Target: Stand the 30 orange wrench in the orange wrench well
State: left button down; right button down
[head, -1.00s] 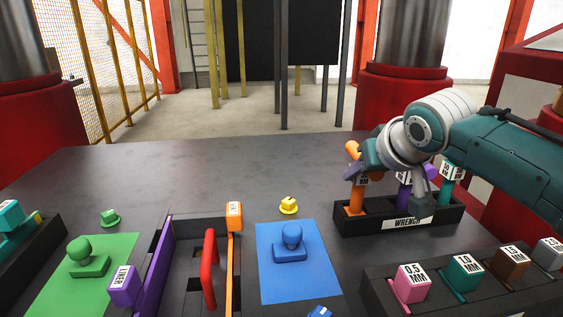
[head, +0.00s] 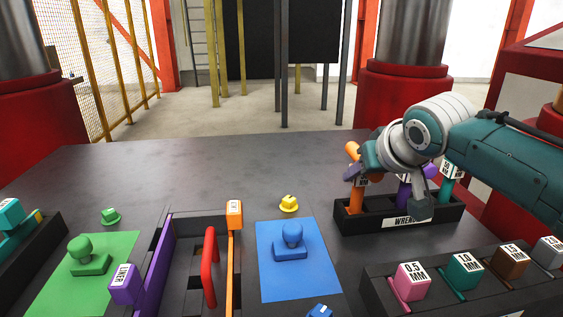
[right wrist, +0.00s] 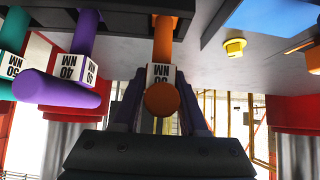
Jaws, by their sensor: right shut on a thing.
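The orange wrench (head: 356,200) stands upright in the left well of the black wrench rack (head: 345,226), as far as the head view shows. Its foot meets the rack, but I cannot tell how deep it sits. My right gripper (head: 360,170) is shut on the orange wrench near its label, just below the rounded handle. In the right wrist view the orange wrench (right wrist: 164,40) lies between the two dark fingers of the gripper (right wrist: 160,85), with its round handle end facing the camera. My left gripper is not in view.
A purple wrench (head: 404,192) and a teal wrench (head: 446,190) stand in the same rack, close to my right arm. A block of labelled shims (head: 375,290) is in front. A yellow knob (head: 289,203) and blue mat (head: 290,270) lie left; the table behind is clear.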

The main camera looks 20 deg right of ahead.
jog(key=c, duration=0.5)
grip_release()
jog(key=shift+o, duration=0.7)
jog(key=shift+s, duration=0.1)
jog(key=shift+s+r, duration=0.2)
jog(key=shift+r, duration=0.1)
jog(key=s+a+r+p, duration=0.1)
jog(key=s+r+p, duration=0.2)
jog(key=r+p, duration=0.2)
jog(key=s+r+p, duration=0.3)
jog(key=r+p, duration=0.2)
jog(key=r, duration=0.3)
jog(key=shift+s+a+r, duration=0.15)
jog(key=shift+s+a, duration=0.05)
jog(key=shift+a, duration=0.15)
